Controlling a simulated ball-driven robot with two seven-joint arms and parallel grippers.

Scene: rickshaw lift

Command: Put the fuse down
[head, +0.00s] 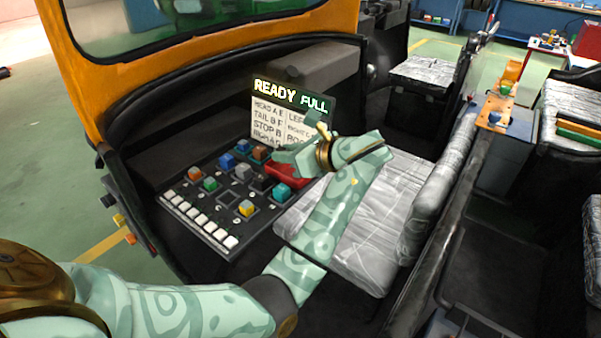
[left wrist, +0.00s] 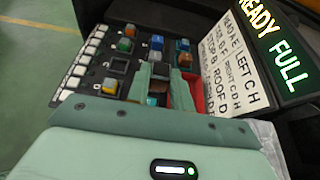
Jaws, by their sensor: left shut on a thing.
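My left gripper (head: 280,156) reaches over the right side of the fuse panel, beside a red holder (head: 288,172). In the left wrist view its fingers (left wrist: 160,84) are closed around a small piece, a fuse (left wrist: 157,88) with a brownish part showing. Most of it is hidden by the fingers, and I cannot tell whether it touches anything below. The red holder also shows in the left wrist view (left wrist: 196,92), right beside the fingers. The dark panel (head: 190,192) carries several coloured fuses, including a yellow one (head: 247,208), and an empty socket (head: 228,197). My right gripper is out of view.
A sign (head: 292,110) reading READY FULL stands behind the panel. White keys (head: 200,222) line its front edge. A silver-covered seat (head: 345,235) lies right of the panel, under my left forearm. The orange rickshaw frame (head: 200,50) rises behind. Green floor is open at left.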

